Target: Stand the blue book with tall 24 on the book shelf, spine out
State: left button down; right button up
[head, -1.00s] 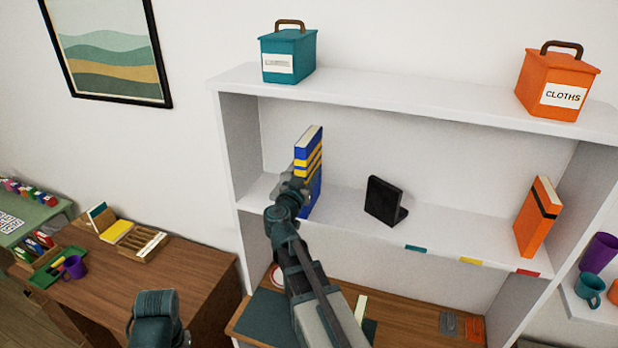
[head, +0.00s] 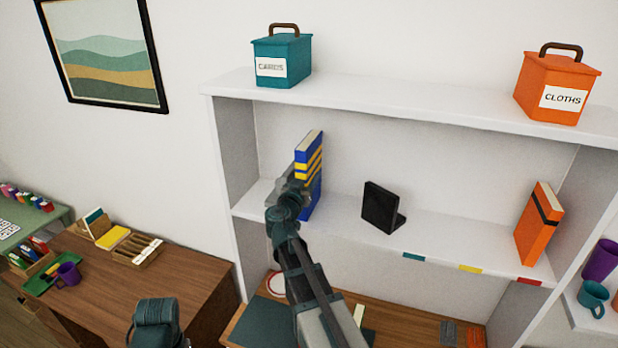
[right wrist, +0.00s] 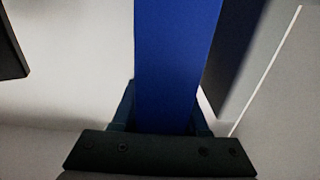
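The blue book (head: 309,150) with yellow bands stands upright at the left end of the white book shelf's middle board (head: 340,235). My right gripper (head: 291,186) is at its near side and hides part of it. In the right wrist view the blue book (right wrist: 175,60) fills the gap between the fingers of my right gripper (right wrist: 166,115), which look closed against both its sides. The number on the book cannot be read. Of my left arm only a dark link shows at the bottom left of the head view; its fingers are out of sight.
A black stand (head: 382,207) is mid-board, and an orange book (head: 537,225) leans at the right. Teal (head: 282,60) and orange (head: 556,85) boxes stand on the top board. Coloured tabs line the front edge. A brown desk (head: 190,280) is at left.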

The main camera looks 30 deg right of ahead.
jog(key=o, duration=0.5)
jog(key=v, duration=1.3)
jog(key=shift+s+a, duration=0.25)
jog(key=shift+a, duration=0.1)
jog(key=s+a+f+n+g+y+b, duration=0.2)
jog(key=a+f+b, duration=0.15)
jog(key=f, duration=0.55)
jog(key=s+a+f+n+g+y+b, duration=0.1)
jog(key=s+a+f+g+y+b, duration=0.15)
jog(key=f+b, duration=0.45)
jog(key=s+a+f+n+g+y+b, duration=0.15)
jog(key=a+f, duration=0.25)
jog(key=f, duration=0.7)
jog(key=s+a+f+n+g+y+b, duration=0.2)
jog(key=s+a+f+n, duration=0.1)
jog(key=s+a+f, duration=0.1)
jog(key=s+a+f+n+g+y+b, duration=0.2)
jog(key=s+a+f+n+b, duration=0.1)
jog(key=a+f, duration=0.3)
jog(key=s+a+f+n+g+y+b, duration=0.2)
jog(key=s+a+f+n+b, duration=0.1)
jog(key=s+a+f, duration=0.2)
jog(key=shift+s+a, duration=0.25)
jog(key=shift+a, duration=0.5)
